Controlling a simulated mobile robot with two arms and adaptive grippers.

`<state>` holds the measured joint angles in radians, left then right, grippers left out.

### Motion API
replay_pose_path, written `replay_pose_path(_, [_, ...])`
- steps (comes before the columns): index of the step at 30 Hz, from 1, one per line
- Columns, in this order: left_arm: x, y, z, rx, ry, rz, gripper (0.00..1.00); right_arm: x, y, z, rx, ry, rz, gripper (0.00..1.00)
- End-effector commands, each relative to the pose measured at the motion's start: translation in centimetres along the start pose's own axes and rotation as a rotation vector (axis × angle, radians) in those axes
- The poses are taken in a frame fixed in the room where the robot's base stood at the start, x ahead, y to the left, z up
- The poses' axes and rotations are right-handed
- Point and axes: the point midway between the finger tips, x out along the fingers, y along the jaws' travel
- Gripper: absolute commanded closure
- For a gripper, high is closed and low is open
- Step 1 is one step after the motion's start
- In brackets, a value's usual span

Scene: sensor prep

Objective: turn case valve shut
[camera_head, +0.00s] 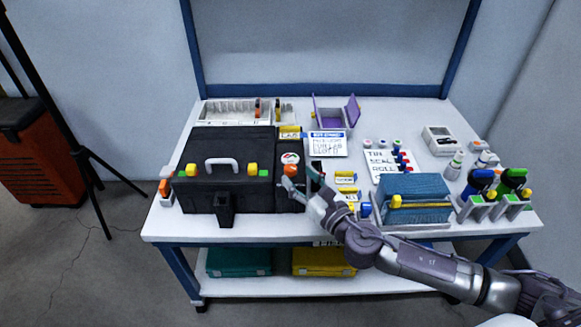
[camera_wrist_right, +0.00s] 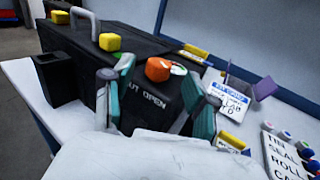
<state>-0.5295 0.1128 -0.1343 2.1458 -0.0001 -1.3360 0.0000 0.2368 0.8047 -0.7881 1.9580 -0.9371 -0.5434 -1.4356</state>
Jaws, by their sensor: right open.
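The black case (camera_head: 240,190) stands on the left half of the workbench, with a grey handle on top. An orange knob, the case valve (camera_head: 291,170), sits at its right end; it also shows in the wrist view (camera_wrist_right: 158,69). A round white dial (camera_head: 290,158) is just behind it. My right gripper (camera_head: 300,188) is open at the front right of the valve. In the wrist view its two fingers (camera_wrist_right: 157,103) stand apart on either side of the knob, with no visible contact. My left gripper is out of view.
A blue case (camera_head: 415,187) with a yellow bar and bottles in grey holders (camera_head: 478,208) stand at the right. A purple open box (camera_head: 336,114), a white sign (camera_head: 328,144) and a parts tray (camera_head: 235,111) stand behind. Small yellow-labelled items lie near my right gripper.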

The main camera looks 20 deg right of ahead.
Motion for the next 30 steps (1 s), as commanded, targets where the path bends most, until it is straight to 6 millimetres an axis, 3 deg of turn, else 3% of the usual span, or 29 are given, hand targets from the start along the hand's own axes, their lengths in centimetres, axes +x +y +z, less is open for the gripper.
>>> replay_pose_path(3, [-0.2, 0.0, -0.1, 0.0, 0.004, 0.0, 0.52, 2.2, 0.1, 0.1, 0.0, -0.003, 0.0, 0.42])
replay_pose_path(9, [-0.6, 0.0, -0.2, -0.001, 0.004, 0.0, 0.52, 4.2, 0.0, 0.0, 0.002, -0.001, -0.001, 0.42])
replay_pose_path(20, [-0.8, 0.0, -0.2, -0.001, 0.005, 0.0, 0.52, 4.5, 0.0, -0.1, 0.002, 0.001, -0.001, 0.44])
replay_pose_path(30, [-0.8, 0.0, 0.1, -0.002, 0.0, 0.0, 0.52, 4.5, 0.0, -0.1, 0.002, 0.001, -0.001, 1.0])
